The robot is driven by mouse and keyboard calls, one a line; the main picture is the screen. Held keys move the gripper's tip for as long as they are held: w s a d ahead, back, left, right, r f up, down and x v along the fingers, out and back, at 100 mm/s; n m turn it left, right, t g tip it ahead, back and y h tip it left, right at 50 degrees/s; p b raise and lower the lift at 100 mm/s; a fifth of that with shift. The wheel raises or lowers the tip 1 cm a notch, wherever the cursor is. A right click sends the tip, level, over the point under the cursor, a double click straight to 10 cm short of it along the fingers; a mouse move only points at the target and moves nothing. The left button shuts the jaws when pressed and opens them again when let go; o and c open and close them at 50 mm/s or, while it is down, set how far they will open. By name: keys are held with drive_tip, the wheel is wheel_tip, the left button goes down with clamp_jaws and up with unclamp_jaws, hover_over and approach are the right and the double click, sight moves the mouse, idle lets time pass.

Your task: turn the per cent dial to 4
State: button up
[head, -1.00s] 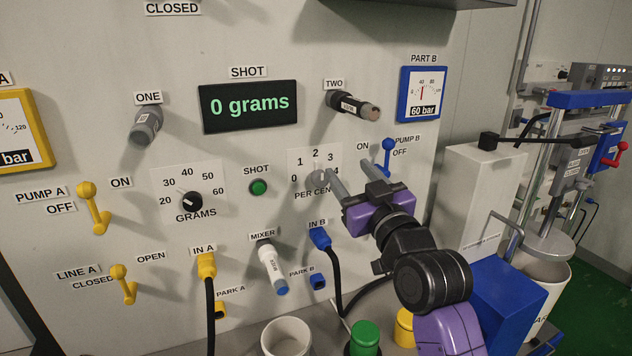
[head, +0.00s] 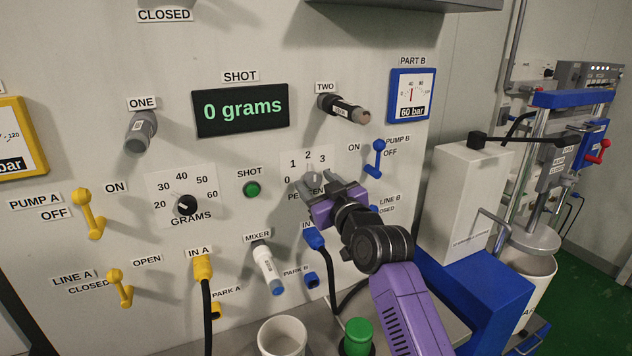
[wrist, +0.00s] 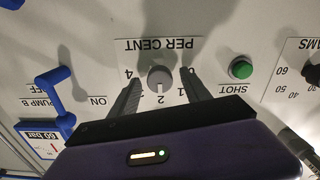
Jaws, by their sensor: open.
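The per cent dial (wrist: 160,78) is a small grey knob on the wall panel, with a scale whose 1, 2 and 4 show in the wrist view, upside down. Its pointer mark appears to face the 2. In the head view the dial (head: 315,177) is partly covered by my gripper (head: 320,182). My gripper is open, with one finger on each side of the knob in the wrist view (wrist: 161,80). Gaps show between the fingers and the knob. I cannot tell how far the fingertips reach along it.
The green shot button (head: 252,189) and the grams dial (head: 187,205) are left of my gripper. The blue pump B lever (head: 376,158) is close on the right. The IN B plug (head: 314,239) with its black cable sits just below. A white cup (head: 282,336) stands below the panel.

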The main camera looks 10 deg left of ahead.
drive_tip(key=shift+w, duration=0.1)
drive_tip(key=shift+c, duration=0.5)
clamp_jaws()
drive_tip(key=m, duration=0.4)
drive_tip(key=shift+a, duration=0.1)
drive_tip(key=m, duration=0.5)
drive_tip(key=m+p, duration=0.1)
drive_tip(key=m, duration=0.3)
drive_tip(key=shift+m+p, duration=1.15)
drive_tip(key=shift+m, duration=1.25)
drive_tip(key=shift+f, duration=0.1)
